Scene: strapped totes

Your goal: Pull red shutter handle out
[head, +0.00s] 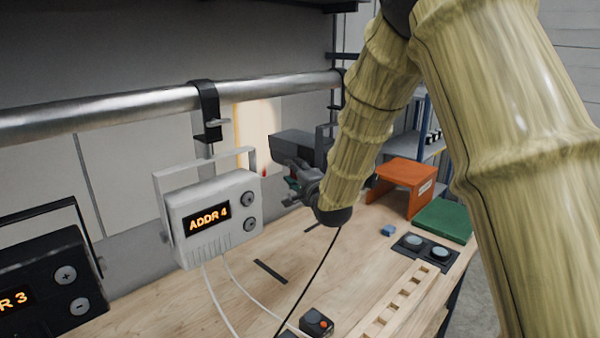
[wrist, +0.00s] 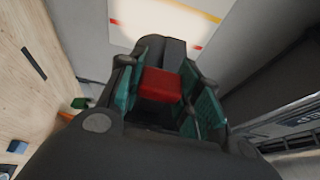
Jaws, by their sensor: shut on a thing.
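The red shutter handle (wrist: 160,84) shows in the wrist view as a small red block between the two green-padded fingers of my gripper (wrist: 163,92). The fingers are shut on it from both sides. Behind the handle is a dark grey housing (wrist: 174,51). In the head view my gripper (head: 301,188) is beside a dark grey fixture (head: 299,148) near the wall. The handle cannot be made out in the head view, where the gripper and arm cover that area.
A metal rail (head: 130,105) runs above. An orange stand (head: 402,180) and a green block (head: 443,220) are on the wooden bench right.

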